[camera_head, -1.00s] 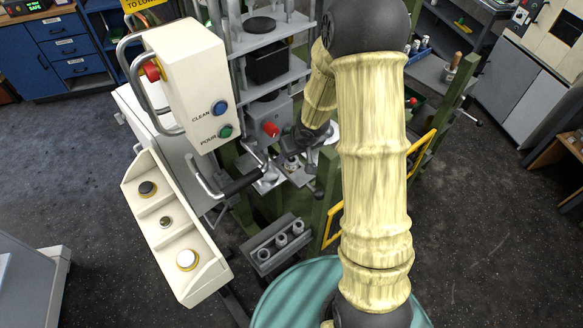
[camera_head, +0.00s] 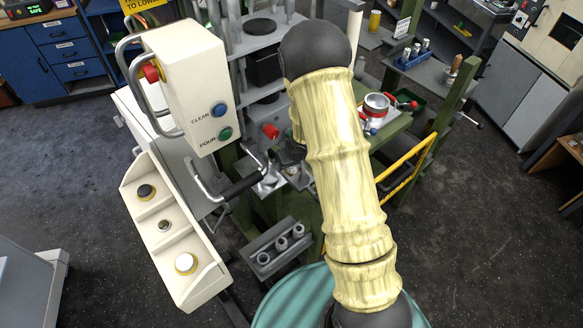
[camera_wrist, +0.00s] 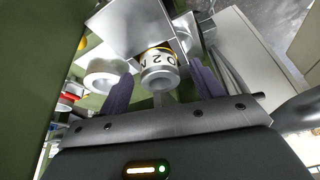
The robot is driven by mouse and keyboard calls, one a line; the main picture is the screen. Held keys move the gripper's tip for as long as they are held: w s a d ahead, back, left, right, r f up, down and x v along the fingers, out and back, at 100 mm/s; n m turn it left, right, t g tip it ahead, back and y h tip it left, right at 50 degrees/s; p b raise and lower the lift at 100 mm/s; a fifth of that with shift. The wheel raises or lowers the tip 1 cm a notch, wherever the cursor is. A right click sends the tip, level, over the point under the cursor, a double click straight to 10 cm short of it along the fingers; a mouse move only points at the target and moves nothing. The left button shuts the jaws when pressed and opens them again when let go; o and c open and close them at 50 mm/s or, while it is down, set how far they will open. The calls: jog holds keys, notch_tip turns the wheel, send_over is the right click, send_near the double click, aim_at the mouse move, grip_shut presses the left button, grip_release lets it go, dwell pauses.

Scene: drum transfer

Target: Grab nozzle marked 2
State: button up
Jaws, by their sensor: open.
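The nozzle marked 2 (camera_wrist: 158,62) is a pale metal cylinder with a black "2" on a white band and a yellow ring above it. In the wrist view it lies between the two purple-grey fingers of my gripper (camera_wrist: 161,76), with visible gaps to both sides. My gripper is open and holds nothing. A second pale ring-shaped piece (camera_wrist: 106,72) is just left of the left finger. In the head view my arm hides my gripper, and I cannot make out the marked nozzle there.
A grey rack (camera_head: 258,243) with several cylinders stands low in front of the machine. A cream control box (camera_head: 188,85) and a black-gripped lever (camera_head: 240,188) are left of my arm. A teal drum (camera_head: 285,300) is below. A yellow rail (camera_head: 405,168) is to the right.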

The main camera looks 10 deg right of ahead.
jog(key=shift+f, duration=0.25)
dwell(0.3)
jog(key=c, duration=1.1)
jog(key=shift+c, duration=0.2)
jog(key=shift+r, duration=0.15)
notch_tip(320, 180, up, 9)
jog(key=p, duration=0.8)
jog(key=shift+p, duration=0.4)
notch_tip(320, 180, up, 9)
